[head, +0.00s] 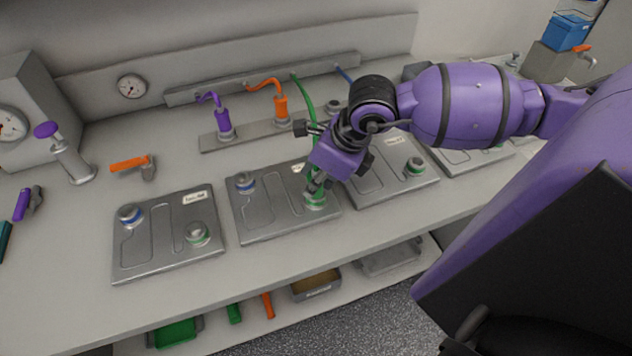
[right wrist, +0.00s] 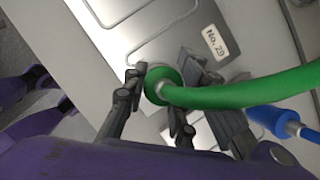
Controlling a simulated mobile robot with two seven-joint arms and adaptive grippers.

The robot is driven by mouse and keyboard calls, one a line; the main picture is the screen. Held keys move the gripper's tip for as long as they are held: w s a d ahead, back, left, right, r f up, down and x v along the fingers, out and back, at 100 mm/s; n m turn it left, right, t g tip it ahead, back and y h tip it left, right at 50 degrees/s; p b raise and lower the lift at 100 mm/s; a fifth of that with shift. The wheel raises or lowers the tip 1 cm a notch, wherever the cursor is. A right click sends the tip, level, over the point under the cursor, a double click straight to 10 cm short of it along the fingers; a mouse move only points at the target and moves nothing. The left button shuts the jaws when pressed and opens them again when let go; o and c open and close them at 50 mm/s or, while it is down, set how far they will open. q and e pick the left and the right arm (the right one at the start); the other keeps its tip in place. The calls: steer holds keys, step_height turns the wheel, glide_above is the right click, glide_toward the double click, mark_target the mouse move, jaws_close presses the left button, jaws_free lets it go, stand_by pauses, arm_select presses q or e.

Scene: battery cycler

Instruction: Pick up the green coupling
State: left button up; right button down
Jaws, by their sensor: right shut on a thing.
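The green coupling (right wrist: 160,84), with its thick green hose (right wrist: 245,90), sits between the fingers of my right gripper (right wrist: 158,105) in the right wrist view. The fingers are shut on it. In the head view my right gripper (head: 316,187) points down over the green-ringed port (head: 315,202) of the second plate from the left (head: 265,222). The gripper mostly hides the coupling there. The green hose (head: 304,95) runs from the back rail down behind my wrist. Whether the coupling is seated on the port or just above it, I cannot tell. My left gripper is not in view.
Purple (head: 223,122) and orange (head: 281,106) couplings stand on a holder strip (head: 245,133) behind the plates. A blue coupling (right wrist: 286,124) is close to my right gripper in the right wrist view. Other plates (head: 165,245) lie on both sides. The front bench strip is clear.

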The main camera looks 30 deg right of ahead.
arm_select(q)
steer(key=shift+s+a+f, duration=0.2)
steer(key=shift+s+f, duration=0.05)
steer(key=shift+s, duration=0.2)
arm_select(e)
steer(key=shift+r, duration=0.1)
